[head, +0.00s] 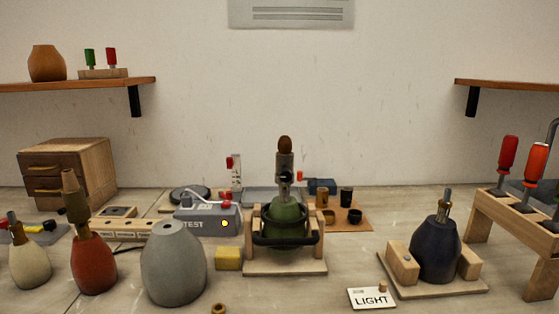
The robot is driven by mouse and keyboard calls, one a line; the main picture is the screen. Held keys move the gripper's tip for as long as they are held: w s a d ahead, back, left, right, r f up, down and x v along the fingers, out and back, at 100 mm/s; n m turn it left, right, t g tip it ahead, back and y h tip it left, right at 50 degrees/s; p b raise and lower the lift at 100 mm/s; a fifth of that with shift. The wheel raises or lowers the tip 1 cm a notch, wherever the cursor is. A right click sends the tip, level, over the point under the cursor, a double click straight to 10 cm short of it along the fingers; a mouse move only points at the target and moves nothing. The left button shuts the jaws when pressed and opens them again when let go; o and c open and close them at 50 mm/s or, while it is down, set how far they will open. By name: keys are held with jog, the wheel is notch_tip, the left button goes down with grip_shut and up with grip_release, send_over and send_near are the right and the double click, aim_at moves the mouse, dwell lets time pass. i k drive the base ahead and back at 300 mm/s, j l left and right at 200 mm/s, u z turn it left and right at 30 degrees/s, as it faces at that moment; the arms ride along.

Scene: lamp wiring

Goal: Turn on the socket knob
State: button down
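A green lamp base (286,216) stands upright in a wooden cradle (285,267) in the middle of the table, with a dark band around its body. A grey-brown socket (284,165) rises from its neck, with a reddish-brown rounded piece (285,145) on top. A small dark part (287,178) at the socket's side may be the knob; it is too small to tell its setting. My gripper is not in view.
Grey (174,265), red (93,262) and cream (29,263) bases stand farther left. A navy base (436,250) in a cradle, a LIGHT card (371,299) and a screwdriver rack (514,214) are right.

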aim_at(285, 176)
jog(key=l+u, duration=0.2)
jog(key=l, duration=0.25)
jog(key=k+l+u, duration=0.2)
jog(key=l, duration=0.25)
jog(key=k+l+u, duration=0.2)
jog(key=l, duration=0.25)
jog(key=i, duration=0.1)
